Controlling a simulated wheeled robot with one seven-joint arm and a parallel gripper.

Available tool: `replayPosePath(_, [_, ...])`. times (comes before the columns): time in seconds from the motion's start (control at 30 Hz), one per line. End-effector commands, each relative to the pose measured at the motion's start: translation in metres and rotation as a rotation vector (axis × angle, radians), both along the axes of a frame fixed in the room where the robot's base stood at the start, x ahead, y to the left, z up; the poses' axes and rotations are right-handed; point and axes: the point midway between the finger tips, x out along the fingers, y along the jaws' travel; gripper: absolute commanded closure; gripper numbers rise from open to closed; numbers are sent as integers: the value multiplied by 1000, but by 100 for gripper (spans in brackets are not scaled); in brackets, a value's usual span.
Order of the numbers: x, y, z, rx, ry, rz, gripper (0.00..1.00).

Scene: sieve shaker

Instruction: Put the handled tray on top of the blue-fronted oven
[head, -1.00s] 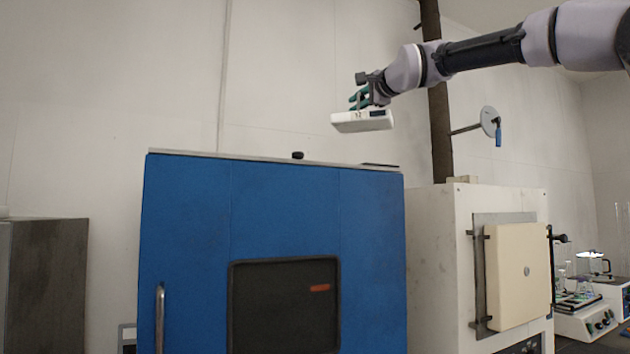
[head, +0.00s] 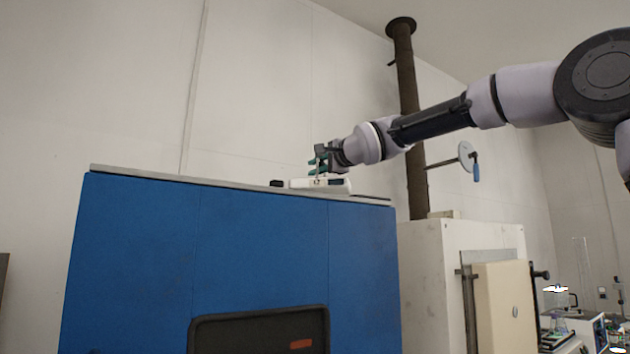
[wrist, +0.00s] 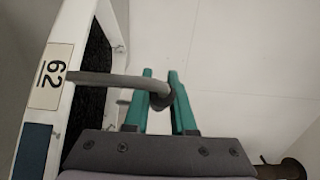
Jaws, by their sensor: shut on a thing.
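The handled tray (head: 318,185) is a white, shallow tray. In the head view it is at the level of the oven's top, near the right part of it; I cannot tell whether it touches. The blue-fronted oven (head: 262,260) has a flat grey top and a dark window. My gripper (head: 318,165) is above the tray. In the wrist view my gripper's green fingers (wrist: 160,100) are closed around the tray's grey handle (wrist: 110,80). The tray's white rim (wrist: 70,30), a "62" label and its dark inside show at the left.
A dark vertical pipe (head: 405,110) and a white furnace (head: 430,270) stand to the right. The left part of the oven top is clear.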

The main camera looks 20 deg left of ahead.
Motion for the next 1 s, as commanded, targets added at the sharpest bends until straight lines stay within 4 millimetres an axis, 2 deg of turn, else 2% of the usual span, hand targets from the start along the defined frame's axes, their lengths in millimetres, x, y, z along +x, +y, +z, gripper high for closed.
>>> replayPosePath(0.03, [-2,1,-9,-4,0,3,100])
replayPosePath(0.2, [-2,1,-25,-2,-1,3,100])
replayPosePath(0.67, [0,0,-33,-1,0,1,100])
replayPosePath(0.7, [0,0,-33,-1,0,0,65])
replayPosePath(0.73, [0,0,-33,-1,0,0,53])
replayPosePath(0.77, [0,0,-33,-1,0,0,46])
replayPosePath(1.0, [0,0,-33,-1,1,0,46])
